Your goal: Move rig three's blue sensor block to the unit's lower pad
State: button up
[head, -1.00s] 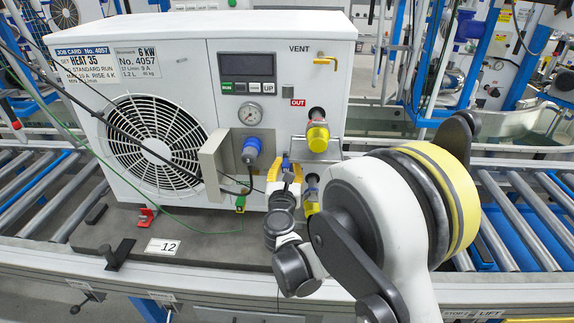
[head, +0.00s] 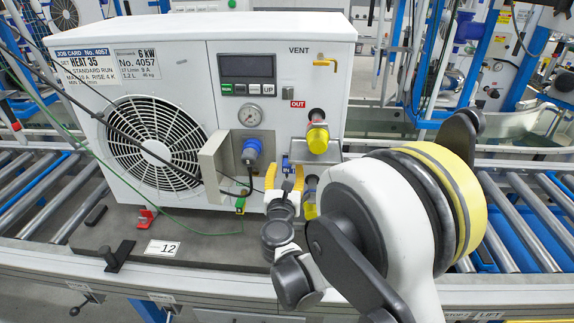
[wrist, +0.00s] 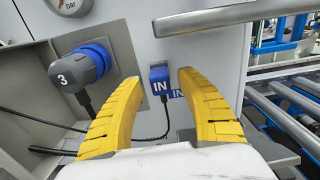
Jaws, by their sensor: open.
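The blue sensor block (wrist: 160,86), with white IN lettering, sits against the unit's white front panel in the wrist view. A dark cable runs down from it. It also shows as a small blue patch in the head view (head: 287,162). A blue IN label lies just right of it on the panel. The pad behind the block is hidden. My gripper (wrist: 153,77) is open, its yellow fingers apart on either side of the block in the picture. I see no clear finger contact. In the head view my gripper (head: 285,174) is at the unit's lower front.
A blue plug (wrist: 84,67) marked 3 sits left of the block beside a grey bracket. The red OUT label (head: 298,104) is higher on the panel. Yellow-collared pipe fittings (head: 317,137) are close on the right. Roller conveyors (head: 520,220) flank the unit.

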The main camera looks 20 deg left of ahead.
jog(key=v, duration=0.9)
